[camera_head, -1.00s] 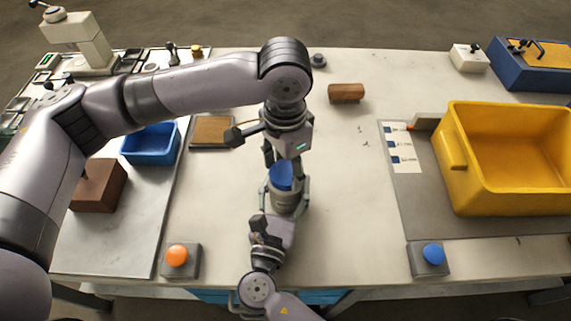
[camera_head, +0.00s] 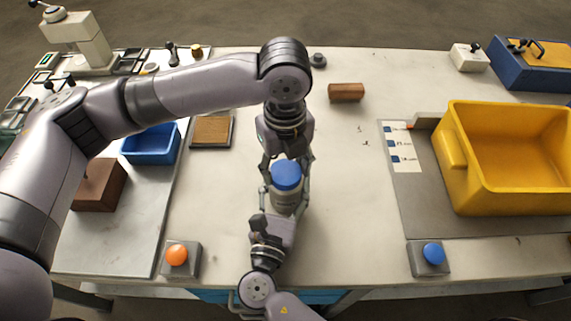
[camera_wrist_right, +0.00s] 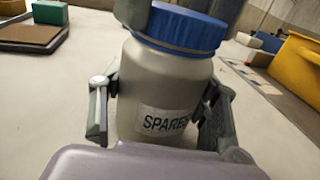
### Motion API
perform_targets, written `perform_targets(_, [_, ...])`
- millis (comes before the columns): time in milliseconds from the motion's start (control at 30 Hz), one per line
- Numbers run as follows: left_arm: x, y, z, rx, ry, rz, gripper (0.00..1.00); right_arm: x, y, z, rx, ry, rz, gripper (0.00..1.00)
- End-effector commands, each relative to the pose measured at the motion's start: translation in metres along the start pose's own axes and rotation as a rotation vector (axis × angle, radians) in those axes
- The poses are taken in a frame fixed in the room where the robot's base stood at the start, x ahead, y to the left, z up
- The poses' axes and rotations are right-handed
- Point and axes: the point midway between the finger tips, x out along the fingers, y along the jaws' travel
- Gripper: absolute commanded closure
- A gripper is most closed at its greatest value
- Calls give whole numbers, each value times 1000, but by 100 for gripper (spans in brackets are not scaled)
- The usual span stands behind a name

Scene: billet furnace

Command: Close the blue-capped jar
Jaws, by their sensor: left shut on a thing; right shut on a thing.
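The jar (camera_wrist_right: 165,88) is grey, with a label reading "SPARE" and partly covered by a finger in the right wrist view. It stands upright near the table's middle. Its blue cap (camera_head: 286,174) sits on top of the jar and looks level; the cap also shows in the right wrist view (camera_wrist_right: 185,28). My left gripper (camera_head: 287,163) comes down from above and is shut on the cap, its fingers on either side. My right gripper (camera_head: 284,196) reaches in from the near side and is shut around the jar body.
An orange button (camera_head: 176,254) and a blue button (camera_head: 433,253) sit along the front edge. A yellow bin (camera_head: 510,150) stands at the right, a blue tray (camera_head: 151,145) and brown block (camera_head: 99,186) at the left. A brown cylinder (camera_head: 346,92) lies behind.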

Motion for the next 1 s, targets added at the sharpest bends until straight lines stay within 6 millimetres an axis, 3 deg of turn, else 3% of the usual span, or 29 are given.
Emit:
perform_targets(33, [0,0,0,-1,0,1,82,0,0,0,-1,1,0,100])
perform_targets(67, [0,0,0,-2,0,1,47,0,0,0,-1,1,0,100])
perform_targets(367, [0,0,0,-4,0,0,27,0,0,0,-1,1,0,100])
perform_targets(767, [-5,0,0,-4,-1,-1,25,0,0,0,-1,1,0,100])
perform_targets(1000, [-45,-1,1,-4,-4,-4,25,0,0,0,-1,1,0,100])
